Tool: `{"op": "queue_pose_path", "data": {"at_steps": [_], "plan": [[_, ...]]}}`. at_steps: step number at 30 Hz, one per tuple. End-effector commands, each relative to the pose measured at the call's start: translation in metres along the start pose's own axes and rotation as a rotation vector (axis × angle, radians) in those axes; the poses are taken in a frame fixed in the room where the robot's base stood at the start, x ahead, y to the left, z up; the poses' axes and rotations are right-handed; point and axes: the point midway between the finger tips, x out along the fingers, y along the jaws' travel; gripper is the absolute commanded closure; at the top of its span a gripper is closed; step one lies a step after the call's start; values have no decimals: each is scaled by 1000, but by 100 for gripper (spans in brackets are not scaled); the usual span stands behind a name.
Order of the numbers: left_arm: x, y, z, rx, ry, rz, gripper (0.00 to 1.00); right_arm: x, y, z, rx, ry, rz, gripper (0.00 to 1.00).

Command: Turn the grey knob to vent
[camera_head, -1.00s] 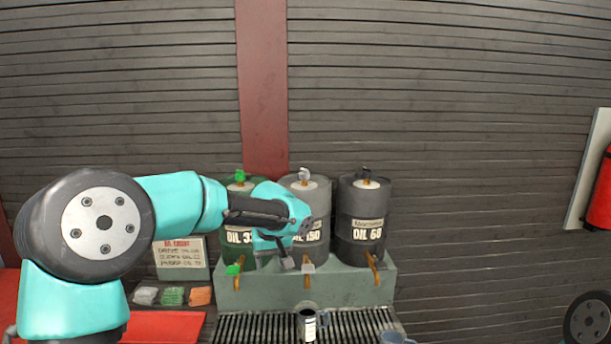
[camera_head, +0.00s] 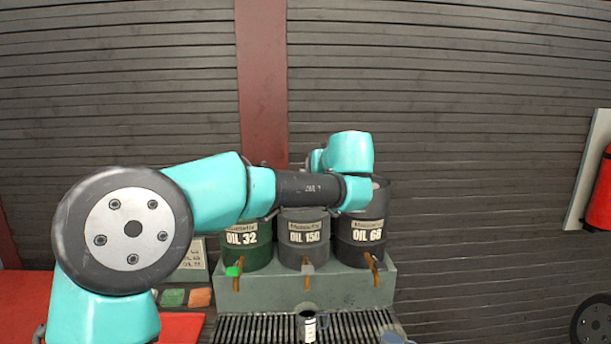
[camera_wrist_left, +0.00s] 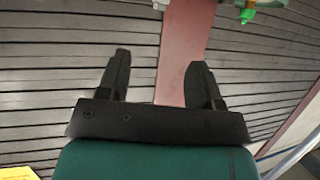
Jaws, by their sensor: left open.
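The grey-lidded middle drum (camera_head: 303,228), labelled OIL 150, stands between the OIL 32 and OIL 68 drums. The grey knob on its top is hidden behind my left arm in the head view. A grey tap handle (camera_head: 307,268) shows on the drum's front. My left gripper (camera_wrist_left: 160,85) is open and empty in the left wrist view, its two dark fingers apart against the slatted wall. Its fingers cannot be made out in the head view, where my left wrist is above the drums. My right gripper is not in view.
The green OIL 32 drum (camera_head: 242,246) has a green tap handle (camera_head: 233,271). The dark OIL 68 drum (camera_head: 358,243) is at the right. A labelled mug (camera_head: 307,326) stands on the slatted grate (camera_head: 260,327). A green part (camera_wrist_left: 247,14) shows at the wrist view's top.

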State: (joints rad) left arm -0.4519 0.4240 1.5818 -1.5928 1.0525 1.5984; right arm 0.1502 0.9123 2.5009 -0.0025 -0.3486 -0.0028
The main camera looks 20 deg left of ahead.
Motion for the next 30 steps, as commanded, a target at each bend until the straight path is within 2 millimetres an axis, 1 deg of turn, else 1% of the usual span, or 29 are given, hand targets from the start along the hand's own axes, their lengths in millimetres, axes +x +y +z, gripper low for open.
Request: {"op": "queue_pose_path", "data": {"at_steps": [7, 11, 17, 30], "plan": [[4, 0, 1, 1, -2, -1, 40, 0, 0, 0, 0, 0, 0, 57], [14, 0, 1, 2, -4, -1, 40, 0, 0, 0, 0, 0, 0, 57], [44, 0, 2, 1, -5, -2, 40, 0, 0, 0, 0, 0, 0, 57], [118, 0, 2, 1, -4, -1, 40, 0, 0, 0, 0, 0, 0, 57]]}}
